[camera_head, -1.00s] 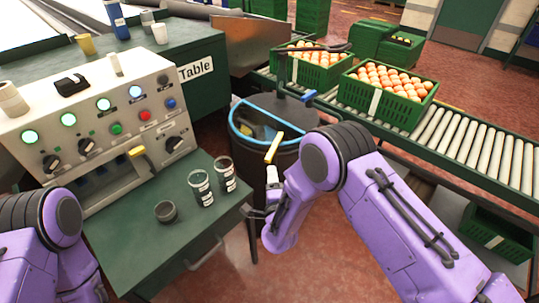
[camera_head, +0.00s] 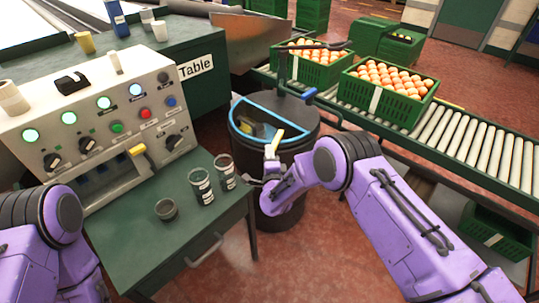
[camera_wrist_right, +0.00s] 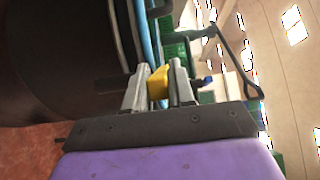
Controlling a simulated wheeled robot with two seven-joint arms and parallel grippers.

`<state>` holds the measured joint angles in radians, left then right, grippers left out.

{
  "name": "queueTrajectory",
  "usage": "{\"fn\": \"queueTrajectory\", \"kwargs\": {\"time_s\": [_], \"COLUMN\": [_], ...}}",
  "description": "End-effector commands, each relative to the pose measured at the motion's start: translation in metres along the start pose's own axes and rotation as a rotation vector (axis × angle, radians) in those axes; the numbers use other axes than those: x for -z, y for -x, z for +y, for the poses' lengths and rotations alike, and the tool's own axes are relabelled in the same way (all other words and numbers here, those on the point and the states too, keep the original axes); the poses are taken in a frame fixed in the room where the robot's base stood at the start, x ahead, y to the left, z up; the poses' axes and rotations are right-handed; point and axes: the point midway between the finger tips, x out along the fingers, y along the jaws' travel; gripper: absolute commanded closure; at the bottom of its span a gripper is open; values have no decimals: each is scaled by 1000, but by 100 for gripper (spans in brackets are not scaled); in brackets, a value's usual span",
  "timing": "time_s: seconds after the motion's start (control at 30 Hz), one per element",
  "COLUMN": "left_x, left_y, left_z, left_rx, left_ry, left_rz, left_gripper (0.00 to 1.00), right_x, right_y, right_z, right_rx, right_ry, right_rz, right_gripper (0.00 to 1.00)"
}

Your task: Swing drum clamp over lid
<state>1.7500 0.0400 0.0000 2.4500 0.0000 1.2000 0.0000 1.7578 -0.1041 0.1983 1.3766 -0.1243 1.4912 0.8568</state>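The dark round drum (camera_head: 258,184) stands mid-picture in the head view. In the right wrist view the yellow piece (camera_wrist_right: 158,85) sits between my right fingers and fills the gap. Whether they grip it is unclear. A black upright with a cross arm (camera_head: 286,68) and a blue-ended lever (camera_head: 308,95) are at the drum's far side. My left gripper is out of view.
A green side table (camera_head: 150,240) with several dark cups stands left of the drum, below a button panel (camera_head: 95,120). Red floor lies in front.

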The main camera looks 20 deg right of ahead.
Motion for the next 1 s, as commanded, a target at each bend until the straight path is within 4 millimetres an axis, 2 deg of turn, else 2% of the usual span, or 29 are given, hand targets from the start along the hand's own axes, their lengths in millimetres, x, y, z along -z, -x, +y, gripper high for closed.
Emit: {"fn": "queueTrajectory", "kwargs": {"time_s": [0.17, 0.6, 0.9, 0.93, 0.97, 1.0], "left_x": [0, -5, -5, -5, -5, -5], "left_y": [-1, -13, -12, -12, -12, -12], "left_z": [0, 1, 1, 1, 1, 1], "left_rx": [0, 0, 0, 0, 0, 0], "left_ry": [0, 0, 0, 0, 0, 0], "left_rz": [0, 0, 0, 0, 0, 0], "left_gripper": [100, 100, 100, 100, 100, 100], "right_x": [2, 17, 17, 17, 17, 17], "right_y": [0, 4, 5, 5, 5, 5], "right_z": [0, 1, 0, 0, 0, 0], "right_rx": [1, 1, 0, 0, 0, 0], "right_ry": [2, 1, 1, 1, 1, 1], "right_rz": [-15, -338, -348, -348, -348, -348], "right_gripper": [100, 100, 100, 70, 60, 55]}}
